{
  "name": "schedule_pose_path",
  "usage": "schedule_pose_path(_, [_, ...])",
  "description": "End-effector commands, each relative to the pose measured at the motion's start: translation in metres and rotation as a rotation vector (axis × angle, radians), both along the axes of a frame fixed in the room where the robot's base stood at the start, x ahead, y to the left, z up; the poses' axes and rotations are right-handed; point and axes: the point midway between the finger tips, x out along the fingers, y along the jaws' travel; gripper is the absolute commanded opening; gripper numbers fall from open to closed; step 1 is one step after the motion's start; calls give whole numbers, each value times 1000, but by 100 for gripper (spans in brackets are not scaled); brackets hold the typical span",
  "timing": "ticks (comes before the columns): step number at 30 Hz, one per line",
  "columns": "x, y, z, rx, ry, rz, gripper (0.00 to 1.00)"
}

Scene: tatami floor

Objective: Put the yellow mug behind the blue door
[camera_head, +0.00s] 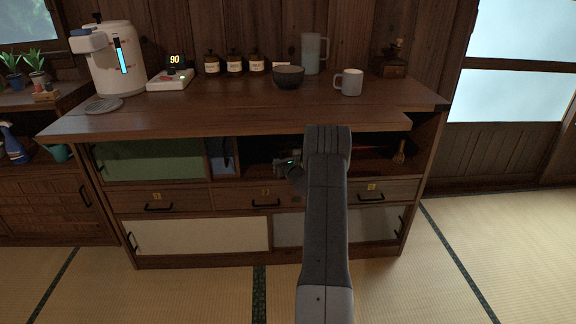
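I see no yellow mug; the only mug in view is a pale grey-white one (348,82) standing on the cabinet top at the right. A small bluish panel (222,158) shows in the cabinet's upper row, just right of a green door (155,161); I cannot tell whether it is the blue door or something inside. My arm rises in front of the cabinet, and my gripper (286,164), dark with a green light, is at the open shelf right of the bluish panel. Its fingers are too dark and small to read, and the arm hides part of the shelf.
The cabinet top (220,118) holds a dark bowl (288,78), several jars, a water dispenser (118,60), a scale (171,80) and a grinder (393,66). Below are drawers, a cream door (200,235) and a grey door (380,228). Tatami floor is clear at the right.

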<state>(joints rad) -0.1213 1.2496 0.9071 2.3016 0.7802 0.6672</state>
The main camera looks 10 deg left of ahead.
Motion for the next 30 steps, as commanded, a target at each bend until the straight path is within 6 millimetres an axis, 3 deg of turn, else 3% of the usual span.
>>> schedule_pose_path(9, [-48, -39, 2, 1, 2, -3, 28])
schedule_pose_path(15, [-68, -55, 2, 0, 0, -1, 28])
schedule_pose_path(30, [-75, -59, 1, 1, -2, 0, 28])
